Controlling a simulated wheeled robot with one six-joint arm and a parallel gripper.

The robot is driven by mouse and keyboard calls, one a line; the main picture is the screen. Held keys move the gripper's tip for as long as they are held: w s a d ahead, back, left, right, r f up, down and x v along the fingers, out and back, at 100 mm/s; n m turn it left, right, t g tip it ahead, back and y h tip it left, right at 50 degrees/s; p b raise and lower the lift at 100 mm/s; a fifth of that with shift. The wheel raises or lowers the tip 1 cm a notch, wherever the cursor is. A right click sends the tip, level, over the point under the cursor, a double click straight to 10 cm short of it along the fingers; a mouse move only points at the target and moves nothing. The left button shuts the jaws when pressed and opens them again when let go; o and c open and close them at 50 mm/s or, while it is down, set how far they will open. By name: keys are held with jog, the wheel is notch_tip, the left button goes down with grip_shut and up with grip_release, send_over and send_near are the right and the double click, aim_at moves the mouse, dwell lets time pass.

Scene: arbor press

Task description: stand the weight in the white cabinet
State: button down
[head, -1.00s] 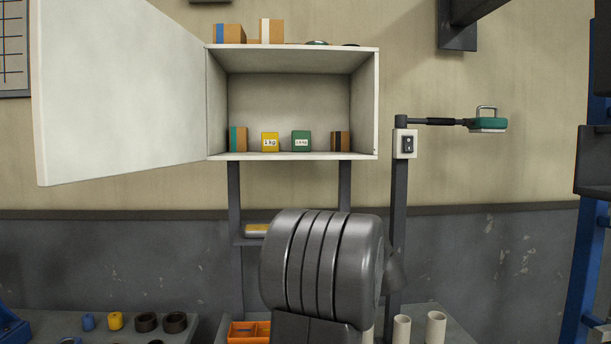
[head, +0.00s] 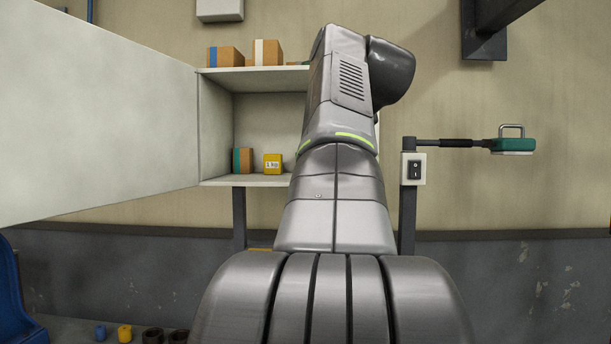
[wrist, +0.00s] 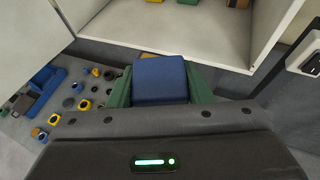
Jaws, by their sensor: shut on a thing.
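My gripper (wrist: 159,88) has green fingers, one on each side of a blue block-shaped weight (wrist: 160,72), and is shut on it. In the head view my arm covers the cabinet's right part, and my gripper and the blue weight are hidden.
A teal-striped carton (head: 243,161) stands left of the yellow weight. Cartons (head: 225,56) sit on the cabinet's top. A post with a switch box (head: 413,169) and green-headed arm (head: 512,145) stands to the right.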

jog(key=shift+s+r, duration=0.15)
jog(key=shift+r, duration=0.3)
jog(key=shift+w+r, duration=0.15)
jog(key=shift+w, duration=0.25)
jog(key=w+p, duration=0.1)
jog(key=w, duration=0.5)
jog(key=w+f+p, duration=0.1)
jog(key=w+p, duration=0.1)
jog(key=w, duration=0.4)
jog(key=w+f+p, duration=0.1)
jog(key=w+p, duration=0.1)
jog(key=w, duration=0.4)
jog(key=shift+w+f, duration=0.2)
jog(key=shift+w, duration=0.1)
jog(key=shift+s+f, duration=0.15)
jog(key=shift+f, duration=1.9)
jog(key=shift+w+f, duration=0.4)
